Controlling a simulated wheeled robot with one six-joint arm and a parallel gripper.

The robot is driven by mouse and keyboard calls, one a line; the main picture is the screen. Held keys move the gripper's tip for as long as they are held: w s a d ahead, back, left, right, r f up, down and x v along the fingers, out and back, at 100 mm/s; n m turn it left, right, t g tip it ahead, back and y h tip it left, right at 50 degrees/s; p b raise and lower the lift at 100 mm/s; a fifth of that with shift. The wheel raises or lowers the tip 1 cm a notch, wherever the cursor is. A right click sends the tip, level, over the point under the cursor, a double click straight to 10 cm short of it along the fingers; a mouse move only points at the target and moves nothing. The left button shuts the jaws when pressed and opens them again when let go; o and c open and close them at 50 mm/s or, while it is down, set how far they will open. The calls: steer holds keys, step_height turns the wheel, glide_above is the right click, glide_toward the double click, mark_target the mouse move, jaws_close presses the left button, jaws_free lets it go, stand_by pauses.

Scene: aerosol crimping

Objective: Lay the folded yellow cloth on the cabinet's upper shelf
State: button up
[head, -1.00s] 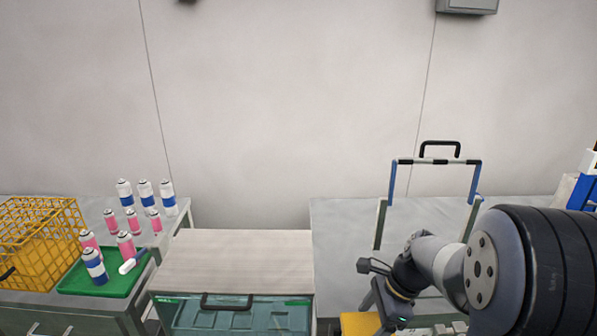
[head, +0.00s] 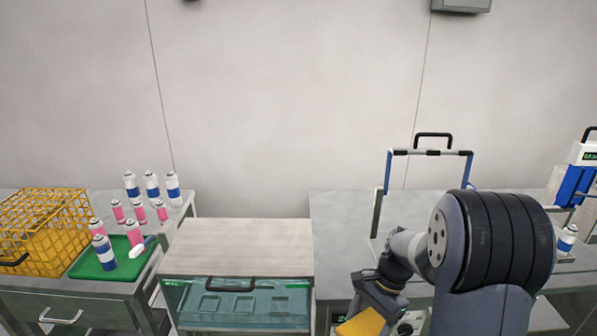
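The folded yellow cloth (head: 360,324) shows at the bottom edge, just right of the cabinet. My gripper (head: 374,304) is right above it and appears shut on it; the fingertips are mostly hidden. The cloth hangs tilted, and its lower part is cut off by the frame. The cabinet (head: 240,246) has a pale wooden top and a teal see-through front (head: 262,307) with a black handle (head: 230,286). Dim rectangular shapes show behind the front. I cannot make out the upper shelf clearly.
On the left table, a yellow wire crate (head: 45,230) and a green tray (head: 120,268) stand among several spray cans (head: 152,186). The right table (head: 335,225) bears a blue-and-black frame (head: 430,153), beside my arm. The cabinet's top is bare.

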steer(key=w+f+n+g+h, duration=0.2)
steer(key=w+f+n+h, duration=0.1)
steer(key=f+n, duration=0.5)
steer(key=n, duration=0.3)
steer(key=shift+f+h, duration=0.3)
steer(key=shift+f, duration=0.05)
steer(key=shift+a, duration=0.1)
